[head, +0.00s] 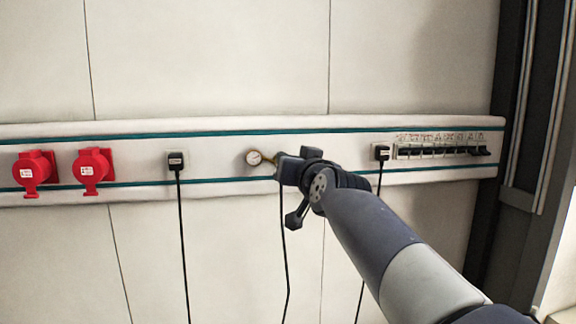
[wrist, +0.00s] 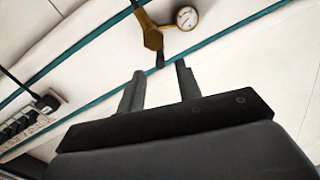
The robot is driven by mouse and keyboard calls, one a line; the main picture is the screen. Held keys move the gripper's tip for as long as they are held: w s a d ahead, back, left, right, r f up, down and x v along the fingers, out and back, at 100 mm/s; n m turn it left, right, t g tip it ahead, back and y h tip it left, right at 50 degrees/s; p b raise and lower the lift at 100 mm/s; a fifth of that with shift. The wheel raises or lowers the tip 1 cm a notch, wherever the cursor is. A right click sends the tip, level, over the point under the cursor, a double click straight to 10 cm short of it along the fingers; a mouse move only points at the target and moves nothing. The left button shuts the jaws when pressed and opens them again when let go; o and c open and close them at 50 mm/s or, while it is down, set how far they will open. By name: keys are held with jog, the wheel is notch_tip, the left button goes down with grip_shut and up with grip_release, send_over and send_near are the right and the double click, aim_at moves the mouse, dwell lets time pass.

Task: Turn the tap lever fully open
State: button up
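The tap is a brass body (wrist: 153,39) on the wall rail, with a round white-faced gauge (wrist: 187,17) beside it. In the head view the gauge (head: 254,158) shows just left of my gripper, which hides most of the tap. A short dark piece (wrist: 160,59), perhaps the lever, sticks out from the brass body toward my fingers in the wrist view. My gripper (wrist: 159,77) is open, its two fingers apart with nothing held between them. In the head view my gripper (head: 282,170) is in front of the tap. I cannot tell whether it touches the lever.
The padded wall rail (head: 225,135) carries two red sockets (head: 92,170) at left, a black plug (head: 176,160) with a hanging cable, another plug (head: 381,153) and a row of breakers (head: 440,151) at right. A dark hose (head: 285,250) hangs below the tap.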

jog(key=shift+b+v, duration=0.6)
jog(key=shift+v, duration=1.85)
